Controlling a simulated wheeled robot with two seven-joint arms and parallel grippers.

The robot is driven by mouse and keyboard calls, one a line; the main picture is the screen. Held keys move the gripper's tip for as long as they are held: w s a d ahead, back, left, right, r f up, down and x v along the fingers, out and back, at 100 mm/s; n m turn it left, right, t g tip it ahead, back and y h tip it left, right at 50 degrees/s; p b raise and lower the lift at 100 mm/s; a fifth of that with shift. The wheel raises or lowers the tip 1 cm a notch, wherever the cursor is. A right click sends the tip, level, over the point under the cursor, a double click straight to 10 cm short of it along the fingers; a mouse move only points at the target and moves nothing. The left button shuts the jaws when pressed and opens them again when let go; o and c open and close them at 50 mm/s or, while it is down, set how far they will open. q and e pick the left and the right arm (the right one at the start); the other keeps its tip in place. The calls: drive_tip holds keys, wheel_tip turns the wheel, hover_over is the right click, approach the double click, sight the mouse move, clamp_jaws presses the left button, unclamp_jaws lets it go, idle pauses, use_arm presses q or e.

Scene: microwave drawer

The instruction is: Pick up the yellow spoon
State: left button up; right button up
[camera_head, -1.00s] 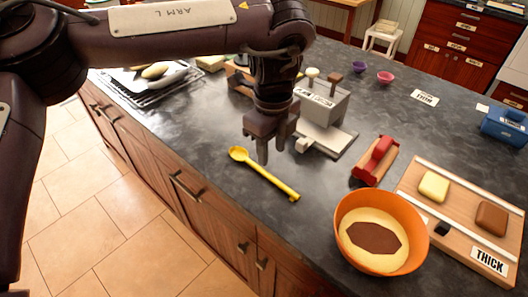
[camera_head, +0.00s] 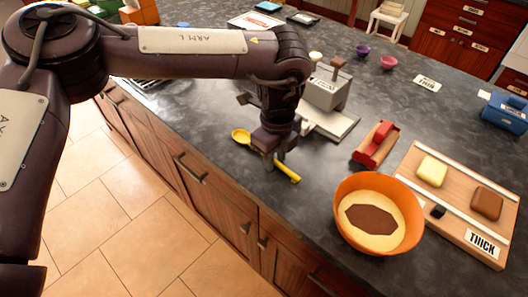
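The yellow spoon (camera_head: 289,173) lies on the dark countertop near its front edge, bowl to the upper left and handle running down to the right. My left gripper (camera_head: 274,164) points down over the middle of the handle and hides that part of it. The spoon's bowl and handle end show on either side of the fingers. The fingertips are at or just above the handle; I cannot tell whether they touch it or have closed. My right gripper is out of view.
An orange bowl (camera_head: 341,199) with cream and brown contents stands to the right, near the front edge. A red tool (camera_head: 376,144), a wooden board (camera_head: 414,165) with yellow and brown blocks, and a grey press (camera_head: 326,92) stand around. The counter between spoon and bowl is clear.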

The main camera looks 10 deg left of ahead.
sight(276, 160)
use_arm(q)
clamp_jaws()
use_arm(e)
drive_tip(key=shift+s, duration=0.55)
use_arm(q)
drive_tip(key=shift+r, duration=0.15)
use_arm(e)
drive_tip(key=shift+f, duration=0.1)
